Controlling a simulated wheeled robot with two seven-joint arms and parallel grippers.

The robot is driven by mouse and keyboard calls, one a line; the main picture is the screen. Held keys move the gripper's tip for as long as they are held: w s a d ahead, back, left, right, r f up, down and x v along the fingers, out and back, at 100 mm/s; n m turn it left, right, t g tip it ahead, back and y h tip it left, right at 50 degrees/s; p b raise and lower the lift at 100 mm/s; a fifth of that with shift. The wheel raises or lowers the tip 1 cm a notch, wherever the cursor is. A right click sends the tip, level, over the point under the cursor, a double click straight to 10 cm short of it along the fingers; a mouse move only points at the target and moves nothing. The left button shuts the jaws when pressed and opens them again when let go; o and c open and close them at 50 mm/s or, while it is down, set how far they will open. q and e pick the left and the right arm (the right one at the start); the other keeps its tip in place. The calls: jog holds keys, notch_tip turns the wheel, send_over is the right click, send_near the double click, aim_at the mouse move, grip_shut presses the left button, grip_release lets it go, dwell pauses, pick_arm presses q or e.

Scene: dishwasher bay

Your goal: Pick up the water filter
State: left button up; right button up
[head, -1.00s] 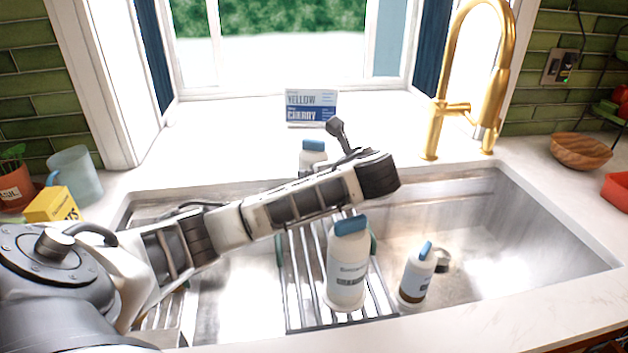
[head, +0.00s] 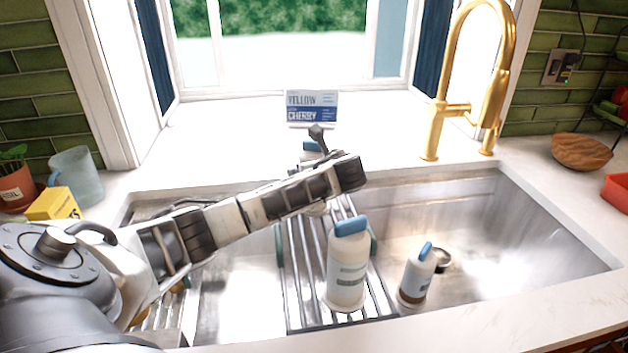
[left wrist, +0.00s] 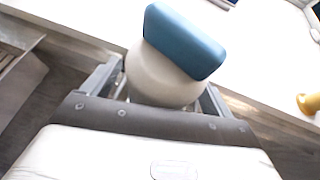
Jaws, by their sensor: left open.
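Three white, bottle-like containers with blue caps are in view, and I cannot tell from their labels which is the water filter. One (head: 312,147) stands at the back of the sink, mostly hidden behind my left arm. A large one (head: 347,265) stands upright on the sink rack, and a smaller one (head: 417,275) is tilted to its right. In the left wrist view, a white container with a blue cap (left wrist: 185,42) sits between the fingers of my left gripper (left wrist: 160,92), which is open around it. My right gripper is not seen.
A metal rack (head: 300,285) spans the sink. A small dark round item (head: 441,260) lies in the right basin. A gold faucet (head: 432,130) rises behind, and a blue-and-white box (head: 312,108) stands on the sill. A yellow box (head: 52,205) and cup (head: 77,172) are at left.

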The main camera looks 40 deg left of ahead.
aim_at(318, 155)
pick_arm(q)
jog(key=shift+r, duration=0.1)
jog(key=c, duration=1.4)
jog(key=shift+r, duration=0.1)
jog(key=r, duration=0.3)
jog(key=shift+d+r, duration=0.25)
jog(key=shift+r, duration=0.1)
jog(key=v, duration=0.5)
jog(key=w+v, duration=0.1)
jog(key=v, duration=0.4)
jog(key=r+v, duration=0.1)
jog(key=v, duration=0.5)
jog(key=shift+w+d+r, duration=0.1)
jog(key=shift+w, duration=0.1)
